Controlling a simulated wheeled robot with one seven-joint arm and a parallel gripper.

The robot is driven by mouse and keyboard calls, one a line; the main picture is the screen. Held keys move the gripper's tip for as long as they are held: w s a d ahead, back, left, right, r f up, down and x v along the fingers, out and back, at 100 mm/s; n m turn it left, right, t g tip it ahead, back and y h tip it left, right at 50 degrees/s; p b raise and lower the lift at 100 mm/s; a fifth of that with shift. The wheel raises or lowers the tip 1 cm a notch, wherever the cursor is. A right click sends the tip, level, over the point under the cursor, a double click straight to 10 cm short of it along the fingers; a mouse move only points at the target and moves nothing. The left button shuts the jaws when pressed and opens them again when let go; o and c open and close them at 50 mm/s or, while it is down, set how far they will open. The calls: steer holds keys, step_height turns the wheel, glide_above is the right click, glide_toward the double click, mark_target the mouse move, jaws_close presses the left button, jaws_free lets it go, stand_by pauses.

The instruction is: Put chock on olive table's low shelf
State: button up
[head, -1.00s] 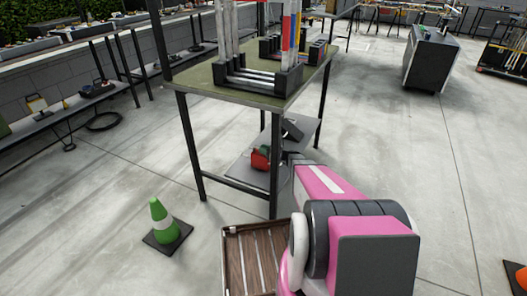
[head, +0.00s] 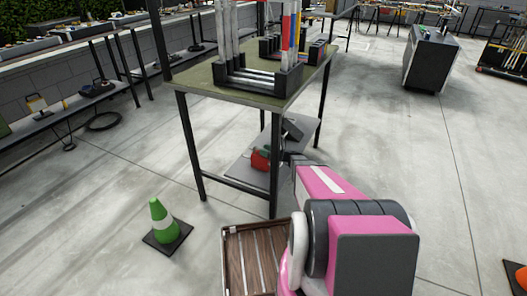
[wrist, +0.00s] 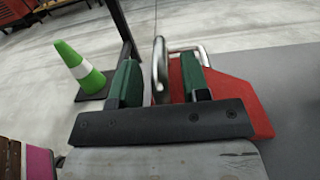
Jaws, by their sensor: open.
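The chock is a red wedge with a metal handle. It sits on the olive table's grey low shelf (head: 237,171) in the head view, where the chock (head: 260,160) shows partly behind a table leg. In the wrist view the chock (wrist: 238,98) rests at the shelf's edge, beyond my gripper's dark crossbar. My gripper (wrist: 160,75) is open, with its green fingers apart and the chock's handle (wrist: 160,62) standing between them. The right finger overlaps the red body in the picture; I cannot tell if it touches. The olive table (head: 200,77) stands ahead.
A rack (head: 262,82) of poles stands on the tabletop. A dark table leg (head: 274,165) is close to my gripper. A green cone (head: 163,222) stands on the floor at left. A brown slatted tray (head: 232,262) is beside my arm. Open floor lies right.

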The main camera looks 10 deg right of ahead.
steer(key=v, duration=1)
steer(key=shift+s+d, duration=0.25)
